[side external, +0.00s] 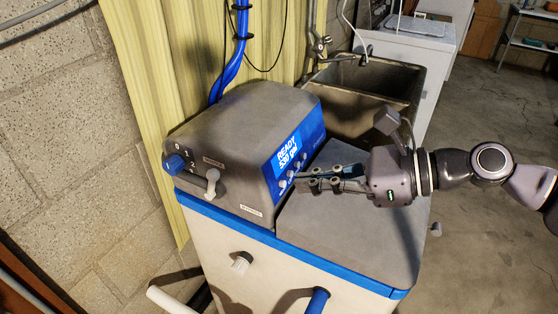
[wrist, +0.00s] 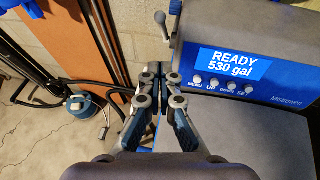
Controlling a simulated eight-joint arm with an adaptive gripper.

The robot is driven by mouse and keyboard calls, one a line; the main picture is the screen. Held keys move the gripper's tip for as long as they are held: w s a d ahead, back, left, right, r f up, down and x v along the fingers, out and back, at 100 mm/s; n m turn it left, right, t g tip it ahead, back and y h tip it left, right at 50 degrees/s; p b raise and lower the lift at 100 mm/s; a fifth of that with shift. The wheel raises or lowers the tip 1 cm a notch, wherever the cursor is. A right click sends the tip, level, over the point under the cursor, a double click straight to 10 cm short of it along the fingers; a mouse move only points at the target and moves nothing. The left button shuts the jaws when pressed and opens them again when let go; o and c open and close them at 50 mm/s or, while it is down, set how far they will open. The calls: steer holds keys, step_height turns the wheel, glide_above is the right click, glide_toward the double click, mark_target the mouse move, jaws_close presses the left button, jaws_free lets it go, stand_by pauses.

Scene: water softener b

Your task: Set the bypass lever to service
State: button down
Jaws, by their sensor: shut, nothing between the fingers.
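In the wrist view a pale ball-ended lever (wrist: 162,24) stands off the head's left side, beyond my fingertips. My gripper (side external: 299,180) is shut and empty, over the grey lid in front of the button panel. In the wrist view my gripper (wrist: 158,72) is apart from the lever.
A blue knob (side external: 175,164) with number marks is left of the lever. The blue panel (side external: 292,150) reads READY 530 gal, with several buttons below. A white stub (side external: 241,262) and a blue pipe (side external: 318,301) project from the tank. A sink (side external: 372,85) stands behind.

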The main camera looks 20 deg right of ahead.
glide_toward(216, 180)
steer(key=f, duration=0.1)
steer(key=w+f, duration=0.1)
steer(key=a+f, duration=0.1)
steer(key=shift+w+a+f, duration=0.1)
steer(key=shift+w+f, duration=0.2)
steer(key=shift+w, duration=0.05)
steer(key=a, duration=0.1)
steer(key=w+a, duration=0.1)
steer(key=shift+w+a+r, duration=0.25)
steer(key=shift+w+r, duration=0.1)
steer(key=shift+w+a, duration=0.2)
steer(key=shift+a, duration=0.15)
steer(key=shift+r, duration=0.1)
steer(key=shift+w+a+r, duration=1.15)
steer(key=shift+w+a, duration=0.2)
steer(key=shift+w, duration=0.05)
steer(key=shift+d, duration=0.1)
